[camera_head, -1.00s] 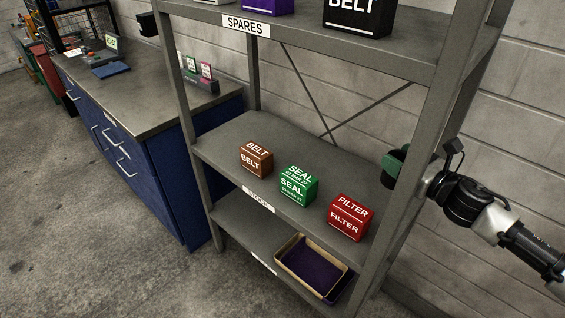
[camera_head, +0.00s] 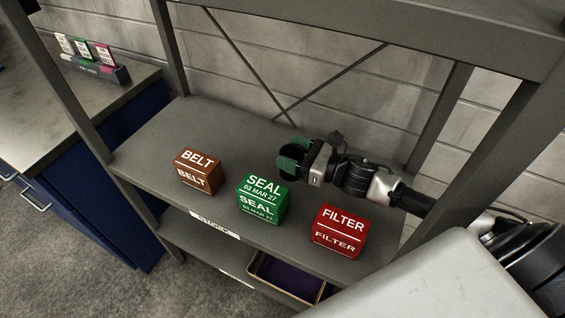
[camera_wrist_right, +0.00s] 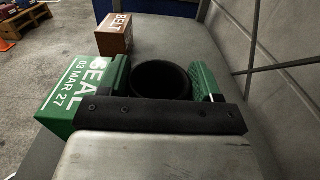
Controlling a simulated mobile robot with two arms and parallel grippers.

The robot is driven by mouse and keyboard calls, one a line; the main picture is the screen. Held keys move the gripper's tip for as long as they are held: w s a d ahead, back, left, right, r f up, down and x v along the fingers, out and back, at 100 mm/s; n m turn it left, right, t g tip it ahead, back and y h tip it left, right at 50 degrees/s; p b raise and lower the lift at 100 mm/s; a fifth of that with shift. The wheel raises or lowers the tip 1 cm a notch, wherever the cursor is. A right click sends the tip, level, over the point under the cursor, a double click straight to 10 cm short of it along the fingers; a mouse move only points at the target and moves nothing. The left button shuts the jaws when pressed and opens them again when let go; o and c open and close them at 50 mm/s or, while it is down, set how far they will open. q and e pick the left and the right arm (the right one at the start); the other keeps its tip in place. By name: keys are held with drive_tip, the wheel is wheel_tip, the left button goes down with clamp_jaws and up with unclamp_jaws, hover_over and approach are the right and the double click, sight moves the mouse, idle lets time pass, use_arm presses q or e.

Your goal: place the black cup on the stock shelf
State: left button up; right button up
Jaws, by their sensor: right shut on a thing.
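The black cup (camera_wrist_right: 160,82) sits between the green finger pads of my right gripper (camera_head: 293,158), its round open rim facing the wrist camera. My right gripper is shut on it. In the head view the cup is mostly hidden by the fingers. The gripper is inside the rack over the back part of the stock shelf (camera_head: 190,123), behind the green SEAL box (camera_head: 262,199). I cannot tell whether the cup touches the shelf. My left gripper is not in view.
A brown BELT box (camera_head: 197,171) and a red FILTER box (camera_head: 339,232) stand along the shelf's front with the SEAL box. The shelf's back left is clear. Rack posts stand at the corners, and an upper shelf (camera_head: 400,25) overhangs. A tray (camera_head: 262,272) lies below.

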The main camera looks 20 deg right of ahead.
drive_tip(key=shift+w+f, duration=0.1)
drive_tip(key=shift+f, duration=0.3)
wheel_tip(320, 180, down, 3)
drive_tip(key=shift+w+f, duration=0.1)
drive_tip(key=shift+f, duration=0.5)
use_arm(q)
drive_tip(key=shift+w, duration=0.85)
use_arm(e)
drive_tip(key=o, duration=1.1)
drive_tip(key=shift+c, duration=0.2)
drive_tip(key=shift+r, duration=0.1)
drive_tip(key=shift+r, duration=0.1)
drive_tip(key=b+v, duration=0.1)
drive_tip(key=v, duration=0.9)
drive_tip(key=shift+s+d, duration=0.2)
drive_tip(key=shift+s, duration=0.15)
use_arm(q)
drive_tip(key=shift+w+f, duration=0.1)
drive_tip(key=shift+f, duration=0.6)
use_arm(e)
drive_tip(key=shift+s+d, duration=0.4)
drive_tip(key=shift+s, duration=0.05)
